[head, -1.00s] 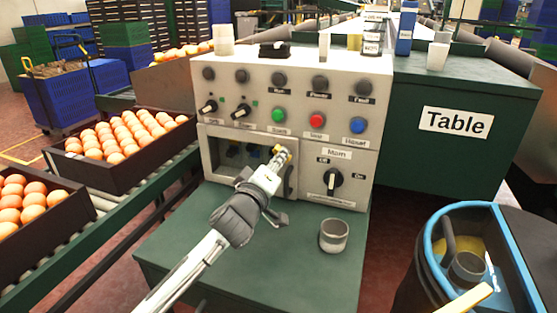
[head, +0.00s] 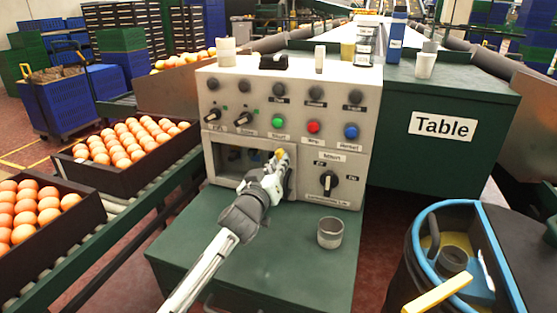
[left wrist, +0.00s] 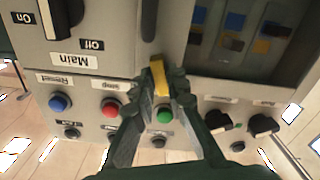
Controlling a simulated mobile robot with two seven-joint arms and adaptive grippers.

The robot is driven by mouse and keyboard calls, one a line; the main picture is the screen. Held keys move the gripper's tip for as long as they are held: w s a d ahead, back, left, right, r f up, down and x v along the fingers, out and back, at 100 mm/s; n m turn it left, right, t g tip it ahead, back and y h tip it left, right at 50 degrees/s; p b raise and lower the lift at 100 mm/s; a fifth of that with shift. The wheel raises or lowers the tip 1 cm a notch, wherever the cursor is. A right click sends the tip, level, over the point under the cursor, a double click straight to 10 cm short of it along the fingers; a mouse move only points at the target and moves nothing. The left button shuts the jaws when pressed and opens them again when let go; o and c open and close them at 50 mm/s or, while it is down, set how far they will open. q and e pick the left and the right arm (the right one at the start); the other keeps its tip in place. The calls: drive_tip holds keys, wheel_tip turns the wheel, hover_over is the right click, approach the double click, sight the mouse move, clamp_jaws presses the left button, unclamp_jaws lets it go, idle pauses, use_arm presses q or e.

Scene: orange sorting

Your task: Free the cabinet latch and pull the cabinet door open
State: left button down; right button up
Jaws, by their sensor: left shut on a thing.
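The grey cabinet (head: 350,100) stands on a green base, with buttons and knobs on its front. Its low door (head: 225,180) has a dark window and looks shut; its window (left wrist: 235,45) also shows in the left wrist view. The small yellow latch piece (head: 281,154) is at the door's right edge. My left gripper (head: 277,164) is shut on it; in the left wrist view the yellow piece (left wrist: 160,80) sits between the fingertips. My gripper and arm hide part of the door's right side. My right gripper is not in view.
A grey cup (head: 330,232) stands on the green base (head: 290,265), right of my arm. The black Main knob (head: 328,180) is right of the door. Orange crates (head: 120,175) line the conveyor at left. A blue-rimmed bin (head: 413,240) stands at right.

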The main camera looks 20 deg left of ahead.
use_arm(q)
drive_tip(key=shift+m, duration=0.7)
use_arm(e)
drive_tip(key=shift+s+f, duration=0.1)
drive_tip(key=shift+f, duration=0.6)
use_arm(q)
drive_tip(key=shift+a, duration=0.1)
